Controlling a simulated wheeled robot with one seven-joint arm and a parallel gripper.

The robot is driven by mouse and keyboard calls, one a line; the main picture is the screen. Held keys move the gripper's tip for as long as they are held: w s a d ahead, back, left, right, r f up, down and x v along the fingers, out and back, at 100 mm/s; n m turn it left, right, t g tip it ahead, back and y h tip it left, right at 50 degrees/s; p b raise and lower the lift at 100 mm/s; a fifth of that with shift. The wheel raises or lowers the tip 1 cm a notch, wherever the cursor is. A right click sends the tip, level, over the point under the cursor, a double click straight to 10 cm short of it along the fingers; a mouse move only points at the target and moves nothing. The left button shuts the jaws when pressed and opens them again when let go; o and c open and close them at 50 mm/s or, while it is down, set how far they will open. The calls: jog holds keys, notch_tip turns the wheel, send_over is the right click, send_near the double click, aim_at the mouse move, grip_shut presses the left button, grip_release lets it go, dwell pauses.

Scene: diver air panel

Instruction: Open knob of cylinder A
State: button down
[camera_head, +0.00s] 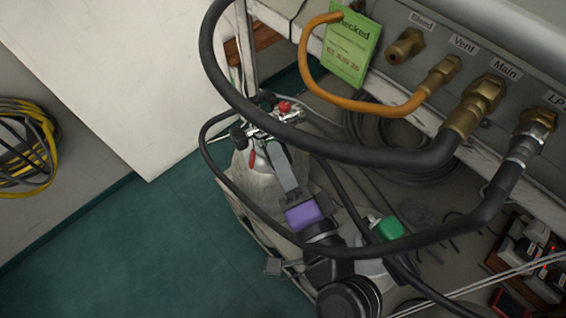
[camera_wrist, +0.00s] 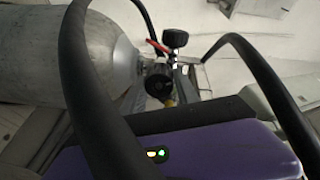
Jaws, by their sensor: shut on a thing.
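A grey cylinder (camera_head: 262,175) stands below the panel. It fills the upper left of the wrist view (camera_wrist: 75,55). No letter is readable on it. Its metal valve (camera_head: 268,124) carries black and red parts. My gripper (camera_head: 270,147) reaches up to this valve, behind its purple housing. In the wrist view, a dark round knob (camera_wrist: 157,82) sits at the cylinder's neck, by the grey fingers. The gripper is shut on the valve knob, though the fingertips partly hide the contact. A black knob (camera_wrist: 176,38) and a red part (camera_wrist: 157,46) show beyond.
Thick black hoses (camera_head: 345,152) loop around my arm and pass close in the wrist view (camera_wrist: 85,100). An orange hose (camera_head: 345,103) hangs from the panel (camera_head: 470,45). A second cylinder with a green part (camera_head: 389,228) stands at right. Green floor (camera_head: 150,245) is clear at left.

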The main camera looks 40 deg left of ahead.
jog(key=n+b, duration=0.2)
jog(key=n, duration=0.1)
jog(key=n+b, duration=0.1)
jog(key=shift+f+n, duration=0.25)
jog(key=shift+n, duration=0.05)
jog(key=n+b, duration=0.3)
jog(key=n, duration=0.1)
jog(key=shift+s, duration=0.1)
jog(key=n+b, duration=0.4)
jog(key=n, duration=0.1)
jog(key=shift+n+b, duration=1.4)
jog(key=shift+n, duration=0.6)
jog(key=shift+y, duration=0.3)
jog(key=c, duration=0.9)
grip_release()
jog(key=shift+r, duration=0.15)
jog(key=shift+d, duration=0.1)
